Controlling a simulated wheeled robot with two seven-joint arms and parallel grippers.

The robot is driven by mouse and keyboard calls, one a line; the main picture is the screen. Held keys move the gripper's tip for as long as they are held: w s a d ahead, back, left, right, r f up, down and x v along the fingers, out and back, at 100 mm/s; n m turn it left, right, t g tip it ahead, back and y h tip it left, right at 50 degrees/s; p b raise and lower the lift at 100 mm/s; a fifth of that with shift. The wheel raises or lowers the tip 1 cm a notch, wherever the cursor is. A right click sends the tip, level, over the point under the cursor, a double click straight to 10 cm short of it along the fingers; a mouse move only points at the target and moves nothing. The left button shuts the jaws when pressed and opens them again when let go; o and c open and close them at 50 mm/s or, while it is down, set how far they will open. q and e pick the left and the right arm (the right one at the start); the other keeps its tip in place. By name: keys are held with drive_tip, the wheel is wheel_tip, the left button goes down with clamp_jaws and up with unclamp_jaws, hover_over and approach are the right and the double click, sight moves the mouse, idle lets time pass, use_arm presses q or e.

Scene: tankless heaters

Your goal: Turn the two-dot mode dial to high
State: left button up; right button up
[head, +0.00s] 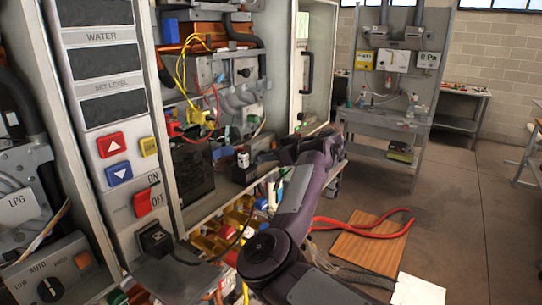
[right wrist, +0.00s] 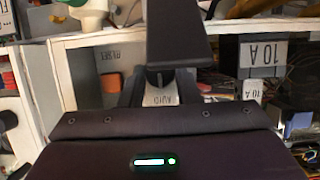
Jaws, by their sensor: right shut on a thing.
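My right arm reaches from the bottom middle of the head view into the lower part of the heater. My right gripper (head: 268,158) is shut there beside a small black box. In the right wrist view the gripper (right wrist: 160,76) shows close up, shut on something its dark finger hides. An AUTO label (right wrist: 160,97) shows just under the finger, so the gripped part appears to be a mode dial; its dots and pointer cannot be seen. Another mode dial (head: 50,288), marked LOW and AUTO, sits at the lower left of the head view. My left gripper is not in view.
The black box (head: 243,160) stands close left of my right gripper; its 10 A label shows in the wrist view (right wrist: 262,60). Yellow and red wires (head: 188,75) hang above. A red ON/OFF switch (head: 149,198) is on the left panel. Open floor (head: 470,220) lies right.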

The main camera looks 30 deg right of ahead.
drive_tip(key=shift+f+y+b, duration=0.15)
drive_tip(key=shift+y+b, duration=0.15)
drive_tip(key=shift+b, duration=0.45)
drive_tip(key=m+y+b, duration=0.1)
drive_tip(key=b, duration=0.1)
drive_tip(key=m+b, duration=0.2)
drive_tip(key=b, duration=0.1)
drive_tip(key=shift+w+d+f+g+y, duration=0.1)
drive_tip(key=shift+d+g+y, duration=0.1)
drive_tip(key=shift+g+y, duration=0.2)
drive_tip(key=shift+m+y+b, duration=0.6)
drive_tip(key=shift+m+b, duration=0.4)
drive_tip(key=shift+b, duration=0.2)
drive_tip(key=shift+d+m+y+b, duration=0.1)
drive_tip(key=shift+m+y+b, duration=0.3)
drive_tip(key=shift+m+b, duration=0.15)
drive_tip(key=o, duration=1)
drive_tip(key=shift+w, duration=0.1)
